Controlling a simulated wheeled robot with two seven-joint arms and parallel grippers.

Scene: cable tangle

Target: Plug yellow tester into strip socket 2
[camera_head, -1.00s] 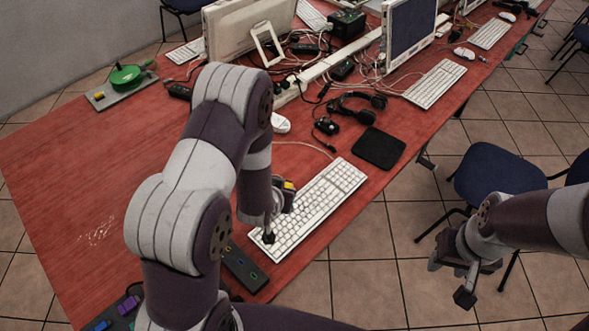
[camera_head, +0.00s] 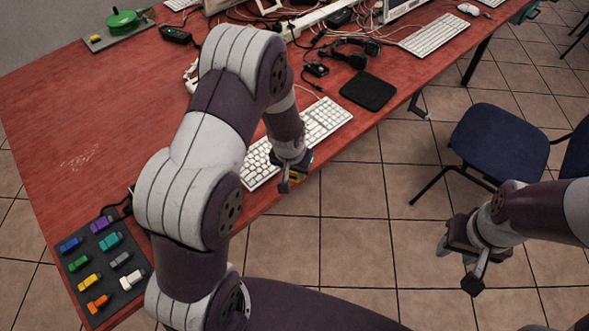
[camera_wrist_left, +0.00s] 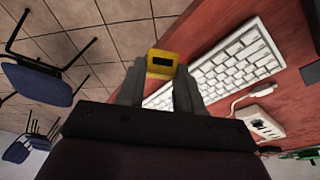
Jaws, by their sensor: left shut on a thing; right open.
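The yellow tester (camera_wrist_left: 160,64) is a small block with a dark face. It sits between the fingertips of my left gripper (camera_wrist_left: 159,85), which is shut on it. In the head view, a sliver of the tester (camera_head: 295,180) shows under my left gripper (camera_head: 290,178), near the front edge of the table and apart from it. My right gripper (camera_head: 460,264) is open and empty, off the table over the floor. A white bar with cables (camera_head: 318,16) runs along the back of the table. Its sockets cannot be made out.
A grey board (camera_head: 82,266) with several coloured plugs lies at lower left. A white keyboard (camera_head: 327,115) lies behind my left gripper. A black pad (camera_head: 368,91), headphones (camera_head: 350,52) and cables lie further back. A blue chair (camera_head: 500,140) stands at right.

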